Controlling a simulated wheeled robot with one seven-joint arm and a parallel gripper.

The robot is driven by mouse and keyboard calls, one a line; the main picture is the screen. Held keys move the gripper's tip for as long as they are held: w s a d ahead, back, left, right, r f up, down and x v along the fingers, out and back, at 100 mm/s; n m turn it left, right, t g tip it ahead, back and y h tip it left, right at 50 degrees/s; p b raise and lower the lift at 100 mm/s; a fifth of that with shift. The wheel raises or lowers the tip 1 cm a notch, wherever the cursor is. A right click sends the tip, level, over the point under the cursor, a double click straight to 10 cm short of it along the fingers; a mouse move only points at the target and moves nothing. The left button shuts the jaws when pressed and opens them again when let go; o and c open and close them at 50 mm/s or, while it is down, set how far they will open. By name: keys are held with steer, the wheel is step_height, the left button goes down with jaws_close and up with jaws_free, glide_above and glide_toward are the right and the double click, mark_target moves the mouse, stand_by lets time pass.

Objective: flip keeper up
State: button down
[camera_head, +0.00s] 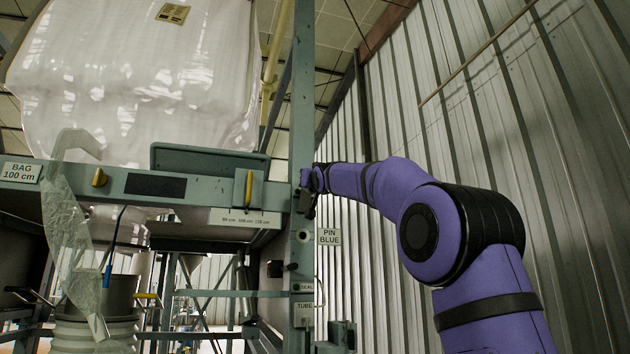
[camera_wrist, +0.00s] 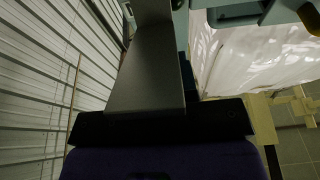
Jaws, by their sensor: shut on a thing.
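My gripper (camera_head: 308,187) is at the upper part of the green post, at the right end of the crossbeam. It is shut on a small dark part there, which looks like the keeper (camera_head: 305,203). The fingers and most of the keeper are too small and dark to make out, so its exact tilt cannot be told. In the wrist view a broad grey plate fills the middle and hides the grip. The post (camera_head: 302,90) rises just beside my gripper.
A white bulk bag (camera_head: 135,80) hangs above the crossbeam (camera_head: 205,188). The beam carries an upright yellow handle (camera_head: 249,188) and a tilted one (camera_head: 99,178). A corrugated wall (camera_head: 480,110) stands at right.

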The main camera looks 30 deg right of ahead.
steer(key=shift+r, duration=0.15)
steer(key=c, duration=0.9)
jaws_free()
steer(key=shift+v, duration=5.4)
